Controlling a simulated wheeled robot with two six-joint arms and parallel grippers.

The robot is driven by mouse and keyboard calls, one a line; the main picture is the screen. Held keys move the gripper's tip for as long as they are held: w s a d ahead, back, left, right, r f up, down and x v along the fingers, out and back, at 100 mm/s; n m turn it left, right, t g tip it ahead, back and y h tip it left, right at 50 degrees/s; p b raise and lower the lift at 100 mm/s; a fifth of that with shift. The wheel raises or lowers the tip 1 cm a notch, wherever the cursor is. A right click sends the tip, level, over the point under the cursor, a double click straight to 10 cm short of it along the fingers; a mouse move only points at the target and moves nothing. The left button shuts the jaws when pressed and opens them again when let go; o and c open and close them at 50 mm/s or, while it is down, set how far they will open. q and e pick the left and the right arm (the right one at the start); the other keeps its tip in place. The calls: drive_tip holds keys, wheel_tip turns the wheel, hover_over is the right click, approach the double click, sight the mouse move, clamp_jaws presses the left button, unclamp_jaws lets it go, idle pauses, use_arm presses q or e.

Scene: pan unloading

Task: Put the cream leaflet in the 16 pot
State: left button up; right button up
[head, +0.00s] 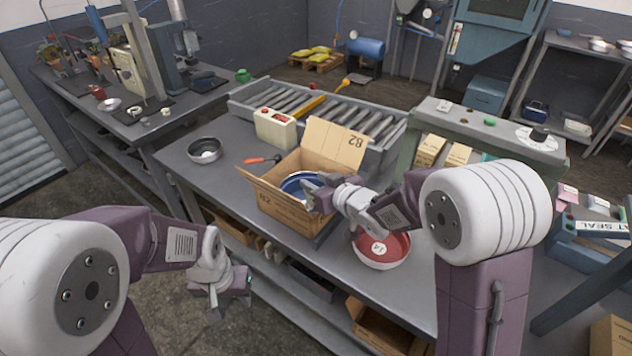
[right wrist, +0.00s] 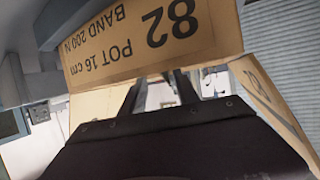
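An open cardboard box (head: 283,209) stands on the bench, its raised flap marked 82. In the right wrist view the flap (right wrist: 150,40) reads "POT 16 cm". A blue pot (head: 291,186) sits inside the box, partly hidden by the box wall and my right gripper. My right gripper (head: 314,192) is over the box's right side; its fingers (right wrist: 158,92) stand apart with nothing seen between them. My left gripper (head: 232,300) hangs low in front of the bench, apparently open and empty. I cannot make out a cream leaflet in either view.
A red pan marked 14 (head: 382,250) sits right of the box. A grey bowl (head: 204,151) with something pale in it and an orange-handled tool (head: 262,160) lie to the left. Behind are a cream device (head: 275,129) and a roller conveyor (head: 335,113).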

drive_tip(key=shift+r+p, duration=0.3)
drive_tip(key=shift+r, duration=0.1)
drive_tip(key=b+v, duration=0.1)
drive_tip(key=v, duration=1.1)
drive_tip(key=shift+f, duration=0.1)
